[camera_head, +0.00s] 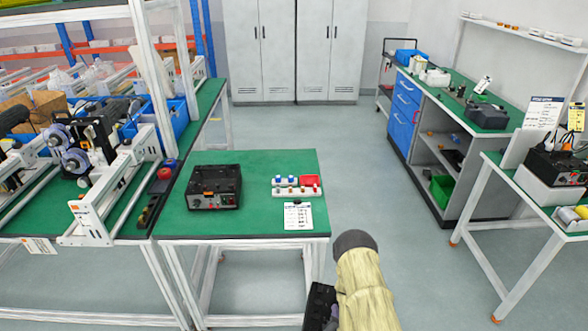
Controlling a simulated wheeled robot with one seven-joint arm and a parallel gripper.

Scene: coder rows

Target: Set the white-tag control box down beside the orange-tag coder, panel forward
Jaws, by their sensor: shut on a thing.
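A black box with an orange mark on its front edge and a front panel with small knobs (214,190) sits flat on the green-topped table (255,165). Its panel faces me. A coder with rollers (85,150) stands on the left bench, with a small orange mark on its white frame. I cannot tell which of these is the orange-tag coder. At the bottom edge, left of my beige arm, a black boxy shape (318,304) shows in part, apart from the table. It looks like a box in my gripper; my fingertips and any white tag are hidden.
A small rack with blue, white and red pieces (296,187) and a printed card (298,216) occupy the table's right side. Bare green top lies between the box and the rack. Another black box (556,166) stands on the right table. Open floor (340,140) lies between the tables.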

